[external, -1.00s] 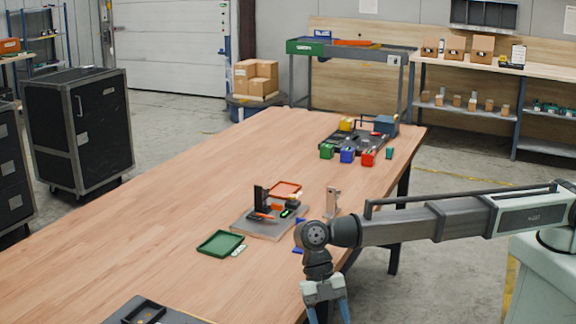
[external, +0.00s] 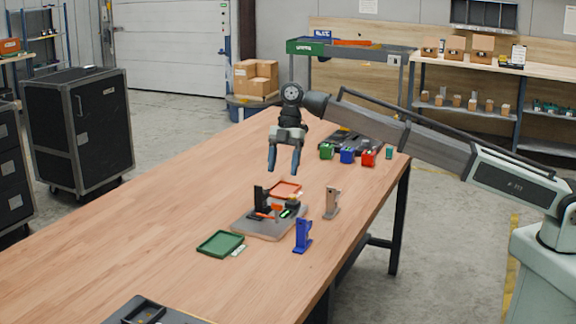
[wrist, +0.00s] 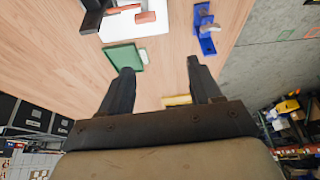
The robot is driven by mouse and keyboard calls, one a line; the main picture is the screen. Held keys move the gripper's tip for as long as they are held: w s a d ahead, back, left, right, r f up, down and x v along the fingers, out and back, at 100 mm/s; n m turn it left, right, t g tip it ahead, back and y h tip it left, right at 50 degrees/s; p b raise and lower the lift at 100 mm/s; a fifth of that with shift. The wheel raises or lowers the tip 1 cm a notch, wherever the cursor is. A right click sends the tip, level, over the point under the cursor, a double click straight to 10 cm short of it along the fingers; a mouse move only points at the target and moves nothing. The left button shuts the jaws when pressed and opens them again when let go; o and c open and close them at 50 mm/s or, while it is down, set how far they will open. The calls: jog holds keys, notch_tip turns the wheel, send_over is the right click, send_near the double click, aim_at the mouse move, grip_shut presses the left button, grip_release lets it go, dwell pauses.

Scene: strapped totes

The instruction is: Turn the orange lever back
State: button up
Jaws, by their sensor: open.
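The orange lever (external: 266,216) lies low on a grey board (external: 250,229) beside a black upright bracket (external: 261,198). In the wrist view, an orange piece (wrist: 145,17) shows at the top edge, over a pale plate, partly cut off. My gripper (external: 284,171) points down in the air above and beyond the board, apart from the lever. Its two fingers are spread with nothing between them. The fingers also show in the wrist view (wrist: 160,66).
Green, blue and red blocks sit farther back. The table's left side is clear.

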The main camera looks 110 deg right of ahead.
send_near(277, 204)
jog(key=shift+m, duration=0.3)
jog(key=x, duration=0.8)
jog(key=shift+f, duration=0.2)
grip_shut()
dwell(0.6)
